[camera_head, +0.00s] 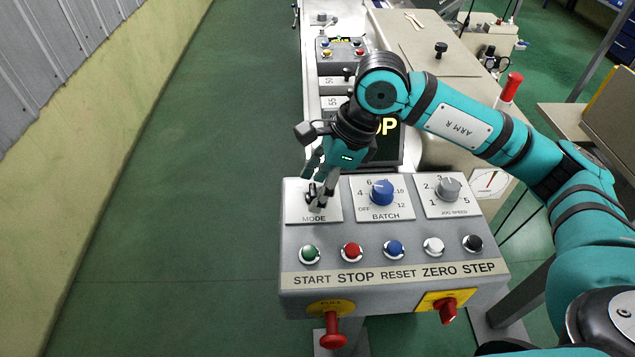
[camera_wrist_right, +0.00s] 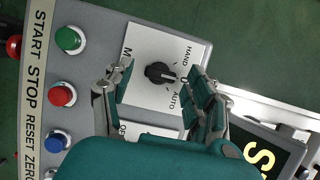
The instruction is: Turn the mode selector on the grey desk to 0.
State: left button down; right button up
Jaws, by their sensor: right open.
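The mode selector is a black knob (camera_wrist_right: 160,73) on a white plate marked HAND and AUTO, with a mark between them partly covered by a finger. The knob's white line points right in the right wrist view, roughly toward the middle mark; its exact setting is hard to tell. My right gripper (camera_wrist_right: 161,68) is open, with one finger on each side of the knob and visible gaps to it. In the head view my right gripper (camera_head: 318,192) is over the MODE plate (camera_head: 295,212) and hides most of the knob. My left gripper is not in view.
The grey desk (camera_head: 485,269) also bears the BATCH knob (camera_head: 382,192), the JOG SPEED knob (camera_head: 449,189) and a row of coloured buttons. A red PULL knob (camera_head: 333,335) and a red switch (camera_head: 447,308) stick out in front. Green floor lies open at left.

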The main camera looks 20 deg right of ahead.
jog(key=v, duration=1.2)
